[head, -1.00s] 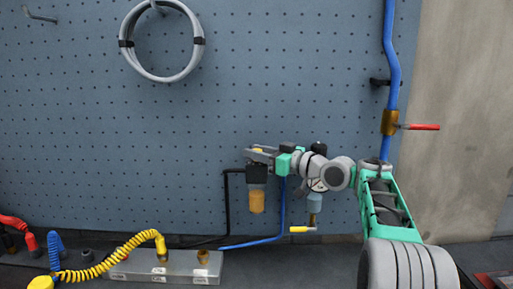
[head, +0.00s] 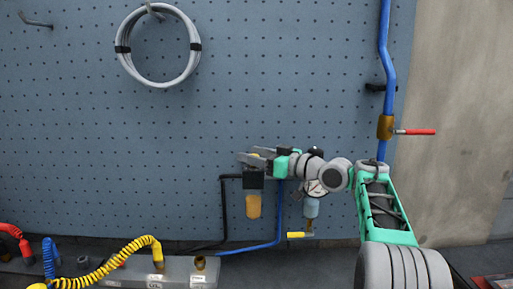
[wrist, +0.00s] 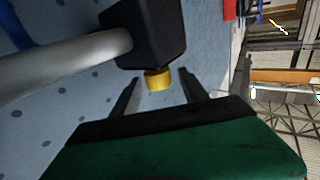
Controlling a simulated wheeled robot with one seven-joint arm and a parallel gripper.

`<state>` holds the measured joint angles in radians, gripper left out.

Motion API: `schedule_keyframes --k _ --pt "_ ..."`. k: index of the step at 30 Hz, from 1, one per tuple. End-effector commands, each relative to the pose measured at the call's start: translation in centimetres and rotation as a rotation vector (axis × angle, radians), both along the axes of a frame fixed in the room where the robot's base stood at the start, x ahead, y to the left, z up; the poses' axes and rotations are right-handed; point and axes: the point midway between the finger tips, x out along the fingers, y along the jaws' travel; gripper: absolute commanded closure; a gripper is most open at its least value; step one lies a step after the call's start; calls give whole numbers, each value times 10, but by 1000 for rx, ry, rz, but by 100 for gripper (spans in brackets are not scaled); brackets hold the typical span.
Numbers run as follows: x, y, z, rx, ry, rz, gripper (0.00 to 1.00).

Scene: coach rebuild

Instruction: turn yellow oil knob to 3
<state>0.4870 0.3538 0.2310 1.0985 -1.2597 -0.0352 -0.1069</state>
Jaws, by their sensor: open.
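The yellow oil knob (wrist: 158,79) shows in the wrist view as a short yellow cylinder under a black housing. My gripper (wrist: 161,88) is open, with one dark finger on each side of the knob. Gaps show between the fingers and the knob, and I see no contact. In the head view, my gripper (head: 254,158) is at the top of the black unit (head: 254,180) with an amber bowl (head: 254,206). There the knob is largely hidden by my gripper, and no number marks are readable.
A second unit with a gauge and blue-grey bowl (head: 311,208) stands just right, partly behind my arm. A blue hose (head: 279,215) and black hose (head: 223,208) run close by. A grey manifold (head: 177,272) lies below. The pegboard above is mostly clear.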

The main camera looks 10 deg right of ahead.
Motion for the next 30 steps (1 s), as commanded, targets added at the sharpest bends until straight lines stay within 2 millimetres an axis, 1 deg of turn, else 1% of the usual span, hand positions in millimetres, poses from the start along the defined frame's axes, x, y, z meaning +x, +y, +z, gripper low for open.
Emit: schedule_keyframes --k 3,4,11,12,14,15,18,21,25,30 --pt "0 0 22 -4 -7 0 48" --pt "-4 0 28 -4 -6 0 48" --pt "-48 -1 79 -3 -6 -3 48" --pt "-57 -1 86 -4 -6 -2 48" --pt "-74 -1 90 -4 -3 -3 48" --pt "-84 -1 95 -4 -4 -3 48" --pt "-108 -1 106 -4 -3 -3 48" --pt "-126 -1 114 -1 -1 -2 48" --pt "-138 -1 121 0 0 0 48" --pt "-140 -1 122 1 1 1 48"
